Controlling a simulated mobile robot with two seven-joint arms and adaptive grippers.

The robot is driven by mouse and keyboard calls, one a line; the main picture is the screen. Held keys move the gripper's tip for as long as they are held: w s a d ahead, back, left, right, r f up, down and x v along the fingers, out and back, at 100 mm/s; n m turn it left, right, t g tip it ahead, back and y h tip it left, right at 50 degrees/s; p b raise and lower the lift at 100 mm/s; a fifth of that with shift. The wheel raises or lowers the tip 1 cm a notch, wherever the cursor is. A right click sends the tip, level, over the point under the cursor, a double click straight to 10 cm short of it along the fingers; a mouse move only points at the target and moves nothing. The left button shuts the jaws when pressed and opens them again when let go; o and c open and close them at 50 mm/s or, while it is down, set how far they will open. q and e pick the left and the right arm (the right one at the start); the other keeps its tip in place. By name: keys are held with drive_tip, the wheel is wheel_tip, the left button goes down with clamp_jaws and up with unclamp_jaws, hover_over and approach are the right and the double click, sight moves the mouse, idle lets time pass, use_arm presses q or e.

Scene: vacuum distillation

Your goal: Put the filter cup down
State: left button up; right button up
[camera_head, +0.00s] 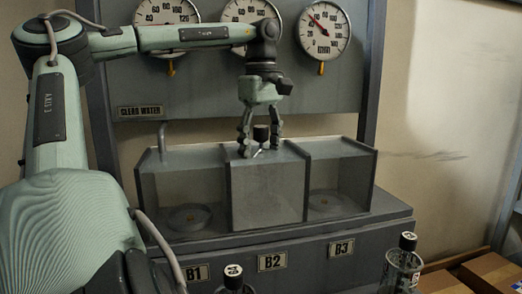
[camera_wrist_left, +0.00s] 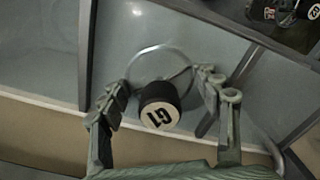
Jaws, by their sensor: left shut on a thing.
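The filter cup has a black knob (camera_head: 261,133) with a white top, and the knob stands between the fingers of my left gripper (camera_head: 259,147) over the middle compartment. In the left wrist view the filter cup's knob (camera_wrist_left: 160,103) shows dark marks on its white face, with a clear round rim around it. My left gripper (camera_wrist_left: 165,97) is shut on the filter cup, a finger on either side. The cup's clear lower part is hard to make out against the glass. My right gripper is not in view.
The glass tank (camera_head: 268,190) has three compartments above labels B1, B2 and B3, with dividing walls between them. Round dials (camera_head: 324,32) hang on the panel behind. Black-capped glass vessels (camera_head: 403,268) stand in front; cardboard boxes (camera_head: 490,272) lie at the lower right.

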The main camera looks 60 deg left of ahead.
use_arm(q)
drive_tip(key=shift+f, duration=0.2)
drive_tip(key=o, duration=1.9)
wheel_tip(320, 180, up, 12)
drive_tip(key=shift+r, duration=0.15)
